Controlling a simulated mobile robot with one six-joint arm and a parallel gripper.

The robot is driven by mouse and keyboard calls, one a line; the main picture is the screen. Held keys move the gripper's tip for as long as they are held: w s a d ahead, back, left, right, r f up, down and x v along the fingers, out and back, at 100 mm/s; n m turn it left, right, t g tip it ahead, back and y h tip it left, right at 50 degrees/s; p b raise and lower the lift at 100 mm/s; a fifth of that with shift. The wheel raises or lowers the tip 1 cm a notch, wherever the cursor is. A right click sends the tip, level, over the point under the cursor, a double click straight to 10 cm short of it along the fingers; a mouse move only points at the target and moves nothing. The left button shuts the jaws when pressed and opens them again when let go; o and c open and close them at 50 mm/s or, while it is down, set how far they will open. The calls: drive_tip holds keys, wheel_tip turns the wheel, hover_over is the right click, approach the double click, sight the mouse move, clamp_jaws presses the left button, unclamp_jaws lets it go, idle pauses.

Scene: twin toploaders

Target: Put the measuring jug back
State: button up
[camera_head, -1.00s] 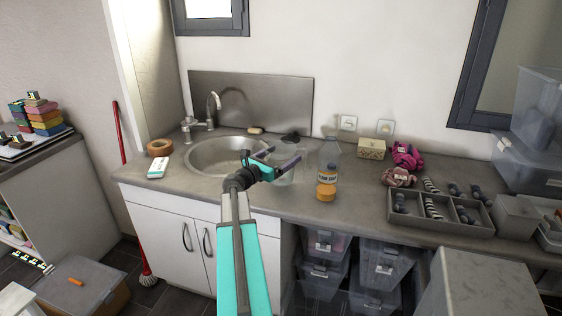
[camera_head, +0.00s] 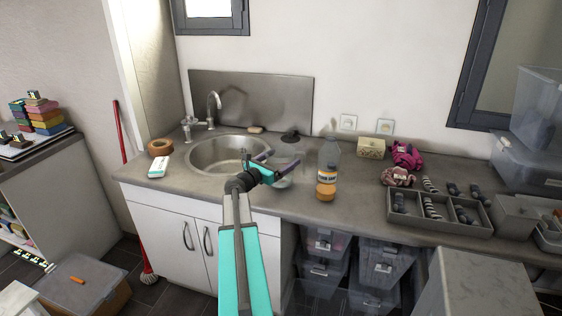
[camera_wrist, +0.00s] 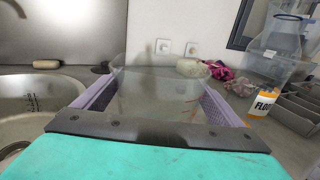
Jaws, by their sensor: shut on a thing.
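The measuring jug (camera_wrist: 150,85) is clear and see-through. In the wrist view it stands upright between the two purple fingers of my gripper (camera_wrist: 158,104), which is shut on it. In the head view the jug (camera_head: 286,176) is faint at the end of my arm, over the worktop just right of the sink. My gripper (camera_head: 282,160) hides part of it there. I cannot tell whether its base touches the worktop.
The steel sink (camera_head: 200,160) is to the left. A bottle with an orange lower part (camera_head: 327,185) stands close on the right. A dark round object (camera_head: 290,136) lies behind. A divided grey tray (camera_head: 440,222) is farther right. The worktop's front edge is near.

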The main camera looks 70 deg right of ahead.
drive_tip(key=shift+f, duration=0.5)
drive_tip(key=shift+f, duration=0.15)
drive_tip(key=o, duration=1.7)
drive_tip(key=shift+c, duration=0.2)
drive_tip(key=b+v, duration=0.2)
drive_tip(key=v, duration=1)
drive_tip(key=shift+b, duration=0.35)
